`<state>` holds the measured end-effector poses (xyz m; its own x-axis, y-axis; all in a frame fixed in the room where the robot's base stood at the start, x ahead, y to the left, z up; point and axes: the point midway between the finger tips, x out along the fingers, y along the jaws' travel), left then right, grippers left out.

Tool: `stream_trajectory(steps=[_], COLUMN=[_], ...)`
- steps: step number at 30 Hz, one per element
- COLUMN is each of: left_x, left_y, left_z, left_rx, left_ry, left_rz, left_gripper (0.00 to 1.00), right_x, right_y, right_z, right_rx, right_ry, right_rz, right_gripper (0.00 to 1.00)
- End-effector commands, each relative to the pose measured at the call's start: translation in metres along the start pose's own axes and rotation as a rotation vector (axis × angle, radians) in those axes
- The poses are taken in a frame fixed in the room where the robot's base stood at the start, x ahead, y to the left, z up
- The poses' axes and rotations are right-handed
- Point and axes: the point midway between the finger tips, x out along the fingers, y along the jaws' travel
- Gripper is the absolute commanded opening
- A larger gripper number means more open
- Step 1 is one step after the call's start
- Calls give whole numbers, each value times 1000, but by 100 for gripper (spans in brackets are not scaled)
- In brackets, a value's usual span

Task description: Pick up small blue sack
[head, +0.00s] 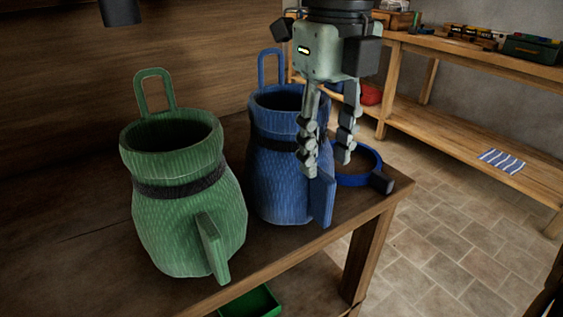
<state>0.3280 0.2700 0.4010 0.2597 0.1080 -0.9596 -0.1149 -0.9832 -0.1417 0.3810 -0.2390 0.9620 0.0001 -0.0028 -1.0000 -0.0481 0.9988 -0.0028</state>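The small blue sack (268,180) stands upright on a dark wooden table. It has an open mouth, a dark band round its neck, a loop at the back and a flat blue tab at its lower right. My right gripper (328,168) points down from above, in front of the sack's right side. Its two fingers are apart with nothing seen between them. I cannot tell whether a finger touches the sack. The gripper hides part of the sack's right edge. My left gripper is not clearly seen; only a dark part shows at the top left.
A green sack (185,215) of like shape stands left of the blue one. A wooden bench (480,125) stands at the right, beyond open tiled floor. A green bin (252,303) is below the table.

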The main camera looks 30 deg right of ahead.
Motion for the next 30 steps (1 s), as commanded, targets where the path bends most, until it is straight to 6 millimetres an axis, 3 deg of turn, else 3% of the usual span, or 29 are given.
stream_trajectory(steps=[7, 12, 21, 30], left_x=[-1, 13, 12, 11], left_y=[5, 6, 4, 4], left_z=[6, 17, 4, 4], left_rx=[-1, -1, -3, -3], left_ry=[-3, -22, -3, -2], left_rz=[11, 12, 10, 11], left_gripper=[40, 40, 40, 40], right_x=[32, 55, 62, 62], right_y=[0, 0, 0, 0], right_z=[4, 7, 7, 7], right_rx=[-1, 0, 0, 0], right_ry=[6, 3, 0, 0], right_rz=[2, 2, 3, 2], right_gripper=[38, 38, 38, 3])
